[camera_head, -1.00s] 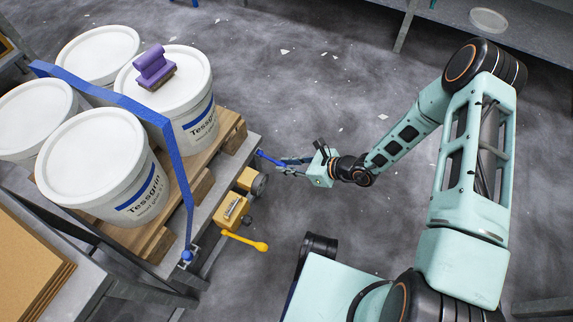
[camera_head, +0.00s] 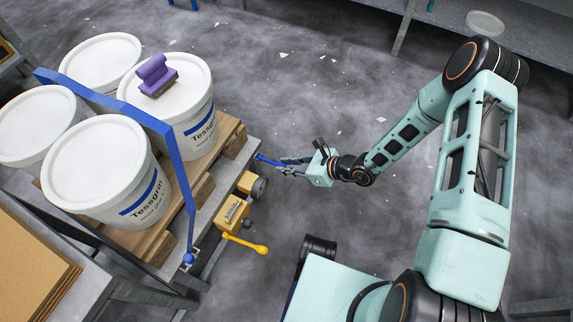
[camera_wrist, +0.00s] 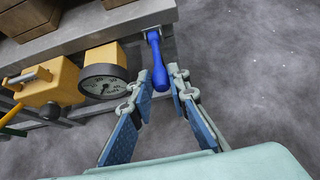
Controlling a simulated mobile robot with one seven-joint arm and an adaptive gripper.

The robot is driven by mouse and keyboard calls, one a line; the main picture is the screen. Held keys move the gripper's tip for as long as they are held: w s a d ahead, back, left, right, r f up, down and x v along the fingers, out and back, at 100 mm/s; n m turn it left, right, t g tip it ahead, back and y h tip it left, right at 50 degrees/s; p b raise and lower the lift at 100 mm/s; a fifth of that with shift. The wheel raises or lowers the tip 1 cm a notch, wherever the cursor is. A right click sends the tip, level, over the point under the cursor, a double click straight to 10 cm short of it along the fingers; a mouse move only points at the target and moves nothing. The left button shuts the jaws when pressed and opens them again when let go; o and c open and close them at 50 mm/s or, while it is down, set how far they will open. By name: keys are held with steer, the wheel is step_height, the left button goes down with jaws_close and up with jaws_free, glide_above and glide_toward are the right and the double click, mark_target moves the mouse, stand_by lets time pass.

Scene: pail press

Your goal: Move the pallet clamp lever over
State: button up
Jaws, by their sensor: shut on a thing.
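The blue clamp lever (camera_head: 268,160) sticks out from the edge of the pallet bench, on its right side in the head view. In the wrist view the lever (camera_wrist: 160,72) points toward me, with its rounded end between my fingertips. My gripper (camera_head: 284,164) is shut on this lever; it also shows in the wrist view (camera_wrist: 162,82), one finger on each side of the handle. A blue hold-down bar (camera_head: 178,160) runs across the white pails on the wooden pallet (camera_head: 160,240). The lever's pivot is small in both views.
Several white pails (camera_head: 95,160) stand on the pallet, one with a purple-handled brush (camera_head: 157,75) on its lid. A yellow box (camera_head: 232,214), a yellow lever (camera_head: 248,243) and a round gauge (camera_wrist: 103,86) sit along the bench edge. The floor behind my arm is clear.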

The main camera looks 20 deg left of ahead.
steer(key=shift+a+r+p, duration=0.2)
steer(key=shift+r+p, duration=0.25)
steer(key=shift+r, duration=0.2)
steer(key=shift+a+r+p, duration=0.2)
steer(key=shift+r+p, duration=0.2)
steer(key=shift+r, duration=0.25)
steer(key=shift+a+r+p, duration=0.4)
steer(key=shift+r+p, duration=0.1)
steer(key=shift+r, duration=0.3)
steer(key=shift+a+r, duration=0.2)
steer(key=shift+r, duration=0.05)
steer(key=shift+w, duration=0.1)
steer(key=shift+a+r+p, duration=0.5)
steer(key=shift+r, duration=0.15)
jaws_close()
